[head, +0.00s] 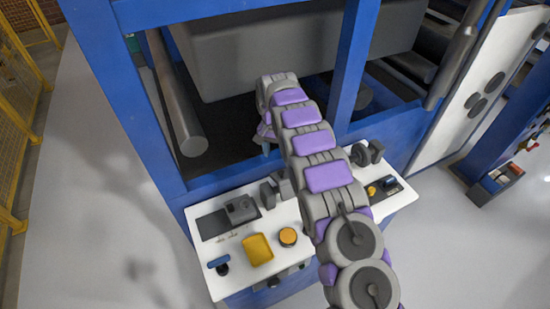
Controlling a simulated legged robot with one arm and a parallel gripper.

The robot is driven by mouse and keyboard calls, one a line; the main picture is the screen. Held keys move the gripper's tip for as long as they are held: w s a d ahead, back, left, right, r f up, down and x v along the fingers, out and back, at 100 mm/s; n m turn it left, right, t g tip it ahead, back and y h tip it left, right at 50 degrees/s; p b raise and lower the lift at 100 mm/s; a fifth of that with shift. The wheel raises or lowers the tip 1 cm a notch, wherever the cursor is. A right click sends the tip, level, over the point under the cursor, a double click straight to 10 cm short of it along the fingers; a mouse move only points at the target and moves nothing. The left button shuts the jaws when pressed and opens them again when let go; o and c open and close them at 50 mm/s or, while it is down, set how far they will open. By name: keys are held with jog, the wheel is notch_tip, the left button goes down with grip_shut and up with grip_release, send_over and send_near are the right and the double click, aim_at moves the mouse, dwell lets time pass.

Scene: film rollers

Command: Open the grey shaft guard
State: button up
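A large grey box-like cover, which looks like the shaft guard (225,62), hangs inside the blue machine frame at the top. My arm reaches up from the bottom right and bends down at its far end, in front of the cover's lower part. My gripper (266,143) points down below the cover's lower edge, over the dark opening of the machine. It is small and partly hidden by my arm, so I cannot tell whether its fingers are open or shut. I see no contact between it and the cover.
A white worktop (222,277) in front holds a yellow tray (257,249), an orange-topped round item (288,236) and dark tools. A grey roller (178,105) stands left in the frame. Blue posts flank the opening. A yellow fence (18,130) is far left. Grey floor is clear.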

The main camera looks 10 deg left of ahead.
jog(key=shift+w+r, duration=0.1)
jog(key=shift+r, duration=1.15)
